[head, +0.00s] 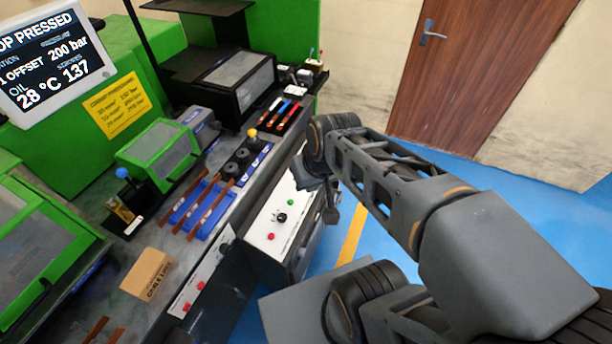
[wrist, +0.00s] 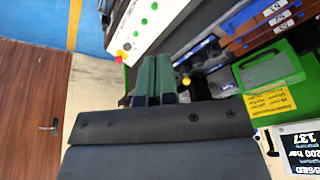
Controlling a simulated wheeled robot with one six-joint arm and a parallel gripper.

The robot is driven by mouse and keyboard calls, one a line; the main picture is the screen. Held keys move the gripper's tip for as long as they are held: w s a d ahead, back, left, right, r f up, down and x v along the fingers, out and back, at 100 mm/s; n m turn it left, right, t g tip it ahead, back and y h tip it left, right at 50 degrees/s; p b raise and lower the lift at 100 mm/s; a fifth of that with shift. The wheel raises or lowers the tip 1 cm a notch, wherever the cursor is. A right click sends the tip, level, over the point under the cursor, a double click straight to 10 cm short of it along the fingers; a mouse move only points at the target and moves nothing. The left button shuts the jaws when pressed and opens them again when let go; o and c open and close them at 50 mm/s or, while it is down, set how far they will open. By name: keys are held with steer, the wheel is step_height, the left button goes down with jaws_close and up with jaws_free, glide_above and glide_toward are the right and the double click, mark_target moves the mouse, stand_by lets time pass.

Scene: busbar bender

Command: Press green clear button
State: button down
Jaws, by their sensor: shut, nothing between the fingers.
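A white control panel (head: 262,232) on the machine front carries a small green button (head: 290,202), a black knob (head: 281,217) and a red button (head: 271,236). No label on the green button is readable. In the wrist view the panel (wrist: 165,15) shows beyond the fingers, with the green button (wrist: 144,21) and a red button (wrist: 127,46). My gripper (head: 331,196) is just right of the panel in the head view, apart from the green button. In the wrist view my gripper (wrist: 153,80) is shut and empty.
A tilted screen (head: 52,60) reads "OP PRESSED", 200 bar, 28 °C and 137. A second white panel (head: 203,278) with red buttons is nearer. A cardboard box (head: 147,274) and blue trays (head: 200,208) lie on the bench. Blue floor (head: 358,205) is open to the right.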

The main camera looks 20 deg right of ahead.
steer(key=w+d+f+m+t+y+b, duration=0.15)
steer(key=w+f+y+b, duration=0.45)
steer(key=w+f+b, duration=0.8)
steer(key=w+d+f+m+t+b, duration=0.4)
steer(key=w+d+f+t+b, duration=0.3)
steer(key=d, duration=0.6)
steer(key=w+f+t, duration=0.1)
steer(key=w+f, duration=0.1)
steer(key=w, duration=0.1)
steer(key=shift+w+d+f, duration=0.25)
steer(key=shift+w+f, duration=0.1)
steer(key=shift+f, duration=0.05)
steer(key=shift+f+m, duration=0.1)
steer(key=shift+m, duration=0.15)
steer(key=f+b, duration=0.1)
steer(key=f, duration=0.1)
steer(key=w+a+f+b, duration=0.1)
steer(key=f, duration=0.1)
steer(key=w+a+f+b, duration=0.1)
steer(key=f, duration=0.1)
steer(key=shift+f+b, duration=0.1)
steer(key=shift+b, duration=0.2)
steer(key=shift+w+a+f+b, duration=0.2)
steer(key=shift+f+b, duration=0.2)
steer(key=shift+b, duration=0.2)
steer(key=shift+w+a+f+b, duration=0.2)
steer(key=shift+f+b, duration=0.15)
steer(key=shift+b, duration=0.25)
